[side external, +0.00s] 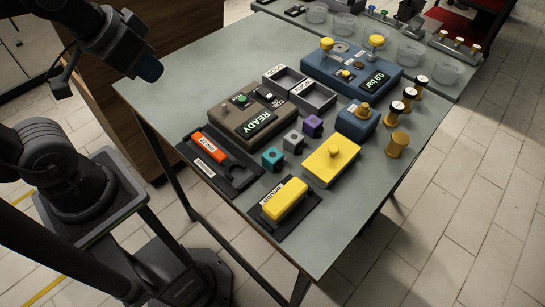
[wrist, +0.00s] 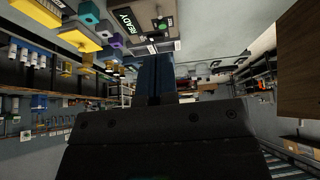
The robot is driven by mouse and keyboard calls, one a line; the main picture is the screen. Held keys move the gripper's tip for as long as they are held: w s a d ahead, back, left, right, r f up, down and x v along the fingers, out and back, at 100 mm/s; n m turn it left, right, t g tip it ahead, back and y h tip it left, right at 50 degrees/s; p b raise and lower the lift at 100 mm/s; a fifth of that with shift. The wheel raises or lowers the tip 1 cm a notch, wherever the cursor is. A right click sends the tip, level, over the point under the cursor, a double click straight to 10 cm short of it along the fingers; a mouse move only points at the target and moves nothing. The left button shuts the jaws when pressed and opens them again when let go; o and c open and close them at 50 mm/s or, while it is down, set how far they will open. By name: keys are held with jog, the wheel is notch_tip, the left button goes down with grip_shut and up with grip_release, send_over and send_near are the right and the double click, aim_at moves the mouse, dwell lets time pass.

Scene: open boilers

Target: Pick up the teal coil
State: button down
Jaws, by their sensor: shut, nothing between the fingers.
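The teal coil (side external: 272,157) is a small teal block standing on the grey table, between the dark box reading READY and the yellow block on a black plate. It also shows at the top left of the wrist view (wrist: 89,13). My gripper (side external: 150,70) is at the upper left of the side view, raised and well away from the coil. In the wrist view its dark fingers (wrist: 155,75) are together with nothing between them.
A grey coil (side external: 293,140) and a purple coil (side external: 313,125) stand in a row beside the teal one. The READY box (side external: 240,120), a yellow-topped box (side external: 331,163) and a black plate with an orange piece (side external: 208,150) surround them. The table's left corner is clear.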

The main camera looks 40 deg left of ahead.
dwell(0.3)
jog(key=c, duration=0.6)
grip_release()
jog(key=shift+c, duration=0.2)
jog(key=m+g, duration=0.6)
jog(key=m, duration=1.2)
send_over(273, 155)
notch_tip(273, 155, down, 6)
notch_tip(273, 155, down, 13)
jog(key=shift+f, duration=0.1)
